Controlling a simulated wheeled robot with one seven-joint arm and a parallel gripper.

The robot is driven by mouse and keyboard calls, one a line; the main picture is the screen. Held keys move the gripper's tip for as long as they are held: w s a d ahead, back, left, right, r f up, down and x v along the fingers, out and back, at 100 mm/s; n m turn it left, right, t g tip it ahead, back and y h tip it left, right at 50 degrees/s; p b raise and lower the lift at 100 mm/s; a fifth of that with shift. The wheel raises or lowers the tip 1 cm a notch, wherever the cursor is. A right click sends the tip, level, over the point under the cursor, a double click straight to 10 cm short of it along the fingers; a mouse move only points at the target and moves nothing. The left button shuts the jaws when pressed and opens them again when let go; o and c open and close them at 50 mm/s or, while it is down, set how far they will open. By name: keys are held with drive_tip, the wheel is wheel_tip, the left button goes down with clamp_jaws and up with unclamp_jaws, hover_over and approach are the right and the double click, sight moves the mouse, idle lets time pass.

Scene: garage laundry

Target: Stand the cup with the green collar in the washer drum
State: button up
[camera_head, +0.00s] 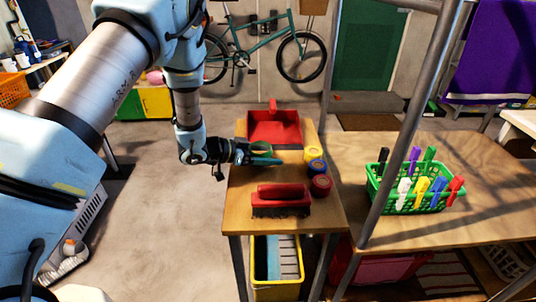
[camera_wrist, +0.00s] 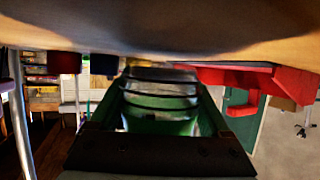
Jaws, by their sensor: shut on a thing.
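The cup with the green collar (camera_head: 262,147) is at my gripper (camera_head: 245,153), over the left part of the small wooden table; only a little of it shows in the head view. In the wrist view the cup (camera_wrist: 160,101) lies between the fingers of my gripper (camera_wrist: 160,108), with a green band and dark rings visible. My gripper is shut on it. I cannot tell whether the cup touches the tabletop. No washer drum can be made out in either view.
On the small table (camera_head: 240,212) are a red dustpan (camera_head: 274,130), a red-handled brush (camera_head: 282,198) and yellow, blue and red rolls (camera_head: 317,168). A metal post (camera_head: 408,125) rises between. Open floor lies left.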

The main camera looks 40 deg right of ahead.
drive_tip(key=shift+f, duration=0.35)
drive_tip(key=shift+f, duration=0.1)
drive_tip(key=o, duration=1.2)
drive_tip(key=shift+c, duration=0.2)
drive_tip(key=shift+w+a, duration=0.1)
drive_tip(key=shift+a, duration=0.05)
drive_tip(key=b+v, duration=0.2)
drive_tip(key=v, duration=0.9)
drive_tip(key=shift+a+r+b, duration=0.35)
drive_tip(key=shift+b, duration=0.05)
